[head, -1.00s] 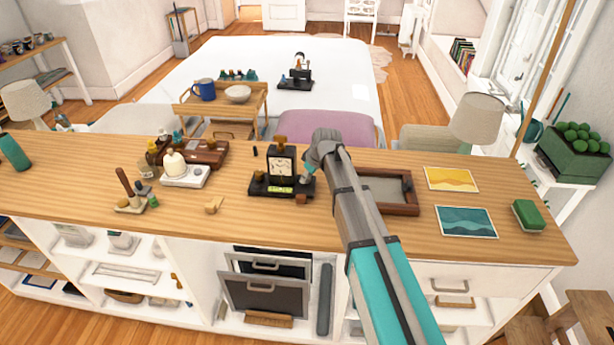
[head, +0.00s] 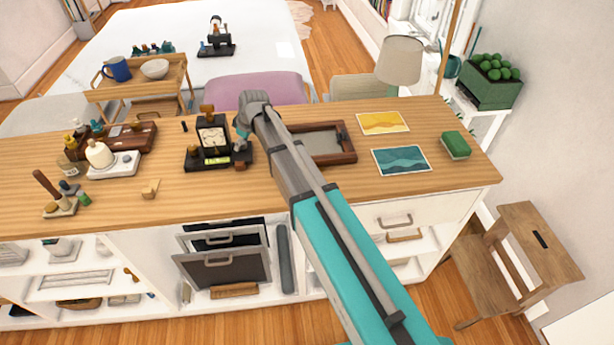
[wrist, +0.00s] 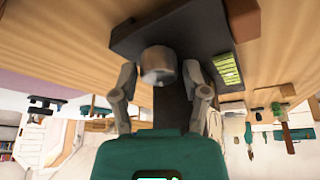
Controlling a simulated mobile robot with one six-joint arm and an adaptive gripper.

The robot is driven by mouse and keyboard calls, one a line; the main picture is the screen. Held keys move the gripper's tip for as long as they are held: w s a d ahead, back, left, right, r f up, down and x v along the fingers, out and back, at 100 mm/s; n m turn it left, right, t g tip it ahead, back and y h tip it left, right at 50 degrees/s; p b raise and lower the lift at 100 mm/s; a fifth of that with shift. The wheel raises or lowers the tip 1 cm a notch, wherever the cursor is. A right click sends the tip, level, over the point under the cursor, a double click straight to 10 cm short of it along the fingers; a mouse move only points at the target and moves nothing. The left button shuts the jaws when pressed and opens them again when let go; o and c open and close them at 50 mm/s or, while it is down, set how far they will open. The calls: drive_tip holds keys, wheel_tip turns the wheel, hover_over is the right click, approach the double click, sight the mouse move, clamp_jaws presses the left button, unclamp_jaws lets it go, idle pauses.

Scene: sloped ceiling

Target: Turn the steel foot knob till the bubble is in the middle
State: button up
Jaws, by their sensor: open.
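The black levelling instrument (head: 213,133) with a pale dial stands on the wooden counter. Its dark base (head: 193,163) carries a yellow-green bubble vial (head: 217,160), also seen in the wrist view (wrist: 227,68). The bubble's place in the vial is too small to tell. The steel foot knob (wrist: 158,66) is a short grey cylinder under the base's edge in the wrist view. My gripper (wrist: 160,76) is open, with one finger on each side of the knob and gaps between. In the head view my gripper (head: 242,143) is at the base's right end, hiding most of the knob.
A brown block (wrist: 242,18) sits by the base. A wood-framed tray (head: 350,157) lies close on the right, then two prints (head: 383,122) and a green sponge (head: 456,145). A white bottle on a stand (head: 100,154) is to the left. The counter front is mostly clear.

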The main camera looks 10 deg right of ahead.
drive_tip(key=shift+m, duration=0.3)
